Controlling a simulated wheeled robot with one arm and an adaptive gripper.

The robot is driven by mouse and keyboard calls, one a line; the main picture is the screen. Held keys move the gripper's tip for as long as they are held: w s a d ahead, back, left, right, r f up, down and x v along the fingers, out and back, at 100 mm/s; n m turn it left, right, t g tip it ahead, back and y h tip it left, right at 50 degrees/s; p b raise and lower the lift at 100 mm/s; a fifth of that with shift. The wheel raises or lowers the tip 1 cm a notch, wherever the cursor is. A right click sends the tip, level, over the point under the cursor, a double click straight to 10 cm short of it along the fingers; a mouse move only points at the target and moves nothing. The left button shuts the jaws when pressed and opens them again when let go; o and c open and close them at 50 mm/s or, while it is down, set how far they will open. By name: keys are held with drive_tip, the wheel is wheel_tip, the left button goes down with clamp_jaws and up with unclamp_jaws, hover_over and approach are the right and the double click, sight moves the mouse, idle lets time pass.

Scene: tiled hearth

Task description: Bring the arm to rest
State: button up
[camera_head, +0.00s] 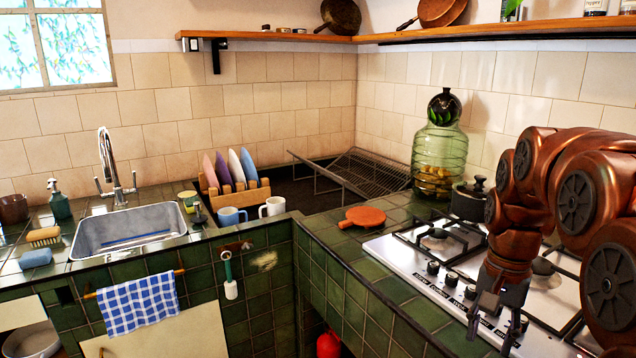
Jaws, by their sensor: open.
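My arm (575,185) is copper-coloured with dark round joint covers. It is folded at the right edge of the view and hides part of the stove and the wall behind. My gripper (492,338) hangs down from it, grey, over the front edge of the stove. Its fingers are spread apart and nothing shows between them. The fingertips are near the lower edge of the picture, and I cannot tell how high they are above the counter.
The white gas stove (455,275) lies beneath the arm, with a dark pot (468,202) at its back. A wooden shelf (480,33) runs above. The sink (130,230) is far left.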

drive_tip(key=s+a+f+n+g, duration=0.1)
drive_tip(key=s+a+f+n, duration=0.35)
drive_tip(key=s, duration=0.65)
drive_tip(key=s+a+f+n, duration=0.4)
drive_tip(key=s+a+f, duration=0.2)
drive_tip(key=s, duration=0.6)
wheel_tip(320, 180, up, 14)
drive_tip(key=w+p, duration=0.1)
drive_tip(key=p, duration=1.1)
drive_tip(key=shift+f+p, duration=0.15)
drive_tip(key=shift+p, duration=0.15)
drive_tip(key=shift+d+m, duration=0.2)
drive_tip(key=shift+m, duration=0.15)
